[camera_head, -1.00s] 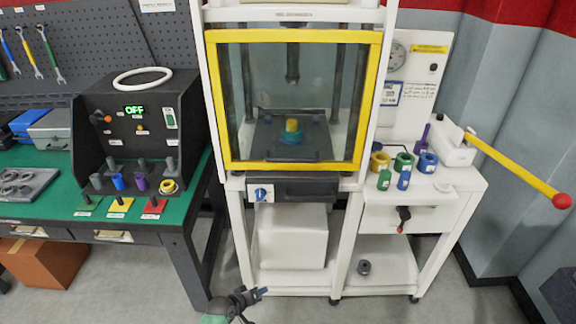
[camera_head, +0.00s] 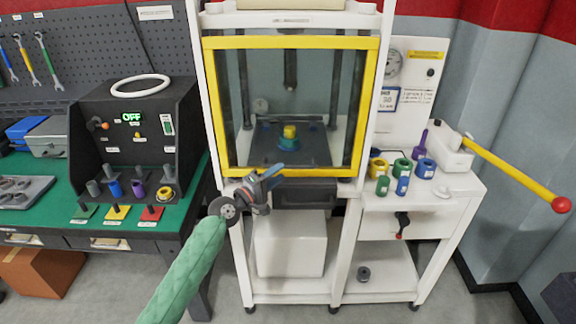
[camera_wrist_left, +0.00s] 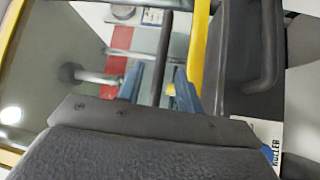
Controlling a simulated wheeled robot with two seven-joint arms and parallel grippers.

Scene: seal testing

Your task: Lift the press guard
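The press guard is a clear panel in a yellow frame (camera_head: 292,43) on the front of the white press cabinet. It is down, its lower bar just above the dark drawer. Through it I see a yellow and teal piece (camera_head: 289,132) on the press bed. My left gripper (camera_head: 276,172) is at the guard's lower left part, in front of the lower bar. The yellow bar (camera_wrist_left: 201,40) passes close by one finger; contact is unclear. My right gripper is not in view.
The dark drawer (camera_head: 306,195) with a handle sits just under the guard. At right, a side table (camera_head: 456,186) holds several coloured rings and cylinders, and a yellow lever (camera_head: 510,172) sticks out. At left, a control box (camera_head: 137,125) reads OFF on a green bench.

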